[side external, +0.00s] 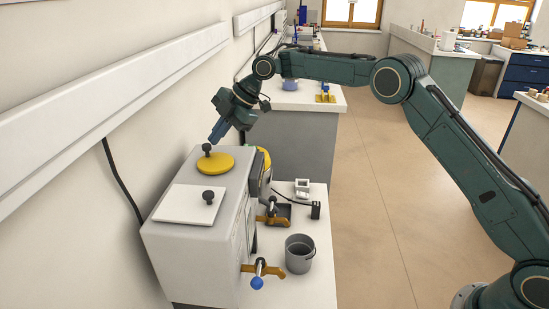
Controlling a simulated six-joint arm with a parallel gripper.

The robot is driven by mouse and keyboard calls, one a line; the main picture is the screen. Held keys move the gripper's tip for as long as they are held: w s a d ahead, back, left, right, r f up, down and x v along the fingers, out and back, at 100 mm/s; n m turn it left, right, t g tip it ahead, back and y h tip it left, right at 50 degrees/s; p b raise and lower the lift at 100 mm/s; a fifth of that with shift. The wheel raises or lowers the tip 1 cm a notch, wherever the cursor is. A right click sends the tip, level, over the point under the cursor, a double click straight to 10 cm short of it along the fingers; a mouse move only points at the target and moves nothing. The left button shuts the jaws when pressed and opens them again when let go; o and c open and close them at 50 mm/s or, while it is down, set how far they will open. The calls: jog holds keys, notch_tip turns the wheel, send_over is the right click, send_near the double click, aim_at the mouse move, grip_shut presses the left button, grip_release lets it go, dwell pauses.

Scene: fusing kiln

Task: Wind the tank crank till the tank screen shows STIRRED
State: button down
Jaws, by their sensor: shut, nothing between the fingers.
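The tank (172,240) is a pale grey box against the left wall. On its top is a yellow disc (222,166) with a black knob (206,148) near its left edge, which looks like the crank. My gripper (214,138) is shut and empty, pointing down just above and beside this knob. I cannot tell whether its tips touch the knob. No readable screen shows; the tank's right face is seen edge-on, with a dark part (256,176) near its far end.
A white square lid (190,204) with a black knob lies on the tank top, close to the disc. Taps with orange-yellow levers (262,268) jut from the tank's right side. A grey bucket (299,254) stands on the white bench (318,280). Open floor lies to the right.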

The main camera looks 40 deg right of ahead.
aim_at(207, 145)
jog(key=v, duration=1.3)
jog(key=shift+d, duration=0.15)
jog(key=shift+r, duration=0.1)
jog(key=c, duration=1.3)
grip_release()
jog(key=shift+c, duration=0.2)
jog(key=shift+o, duration=0.3)
jog(key=shift+w+a+r+m+h, duration=0.1)
jog(key=shift+w+a+m+h, duration=0.05)
jog(key=shift+a+m, duration=0.3)
jog(key=shift+w+a+r+m+h, duration=0.15)
jog(key=shift+a+m, duration=0.15)
jog(key=shift+m, duration=0.25)
jog(key=s+a+r+m+h, duration=0.1)
jog(key=a+m, duration=0.5)
jog(key=m, duration=0.7)
jog(key=s+h, duration=0.1)
jog(key=h, duration=0.1)
jog(key=shift+r+h, duration=0.3)
jog(key=shift+r, duration=0.1)
jog(key=shift+f, duration=0.15)
jog(key=x, duration=1.3)
jog(key=shift+a+f, duration=0.1)
jog(key=shift+f, duration=0.1)
